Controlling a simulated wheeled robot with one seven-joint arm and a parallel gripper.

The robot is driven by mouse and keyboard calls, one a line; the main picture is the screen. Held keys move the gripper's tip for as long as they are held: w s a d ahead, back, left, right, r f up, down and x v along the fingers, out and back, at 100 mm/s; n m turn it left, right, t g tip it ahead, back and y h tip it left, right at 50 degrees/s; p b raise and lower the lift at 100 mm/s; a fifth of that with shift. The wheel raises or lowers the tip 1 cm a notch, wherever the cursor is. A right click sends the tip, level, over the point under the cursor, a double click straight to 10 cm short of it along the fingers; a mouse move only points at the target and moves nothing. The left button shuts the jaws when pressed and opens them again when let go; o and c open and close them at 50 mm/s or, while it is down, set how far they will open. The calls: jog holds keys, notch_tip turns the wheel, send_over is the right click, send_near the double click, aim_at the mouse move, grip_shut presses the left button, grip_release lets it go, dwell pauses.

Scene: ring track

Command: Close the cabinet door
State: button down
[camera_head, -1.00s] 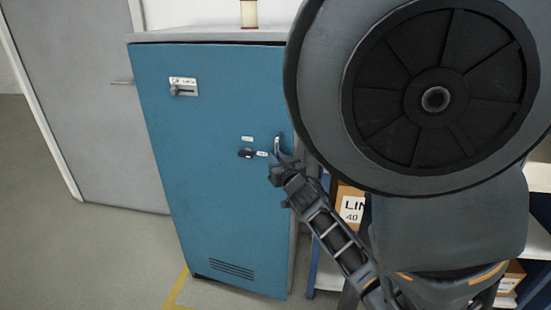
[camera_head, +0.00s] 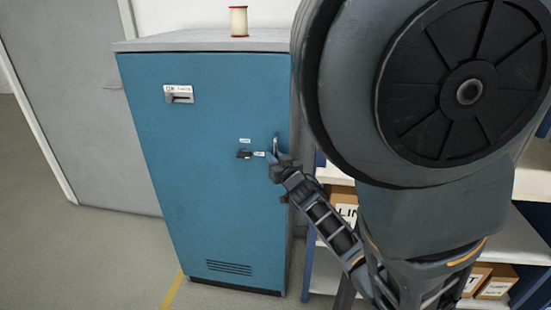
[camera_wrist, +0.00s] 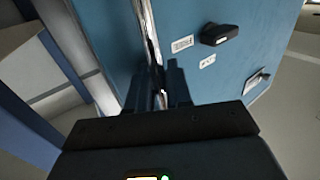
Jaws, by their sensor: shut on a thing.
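The blue cabinet door (camera_head: 190,150) fills the front of the cabinet in the head view and looks flush or nearly flush with it. Its upright metal handle (camera_head: 277,142) is near the right edge at mid height. My gripper (camera_head: 275,160) is at the handle's lower part, shut on it. In the wrist view my gripper (camera_wrist: 157,92) has a finger on each side of a shiny upright bar, with the blue door (camera_wrist: 205,75) to the right. The fingers partly hide the handle, and my arm hides some of the cabinet's right side.
A cream spool (camera_head: 239,22) stands on the cabinet top (camera_head: 200,42). Shelves with boxes (camera_head: 497,280) are at the right. Floor at the left is clear.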

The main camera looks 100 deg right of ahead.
jog(key=shift+s+d, duration=0.1)
jog(key=shift+s, duration=0.1)
jog(key=c, duration=1.2)
grip_release()
jog(key=a, duration=0.2)
jog(key=a+b, duration=0.1)
jog(key=a, duration=0.2)
jog(key=s+a+b, duration=0.1)
jog(key=a, duration=0.1)
jog(key=shift+a, duration=0.4)
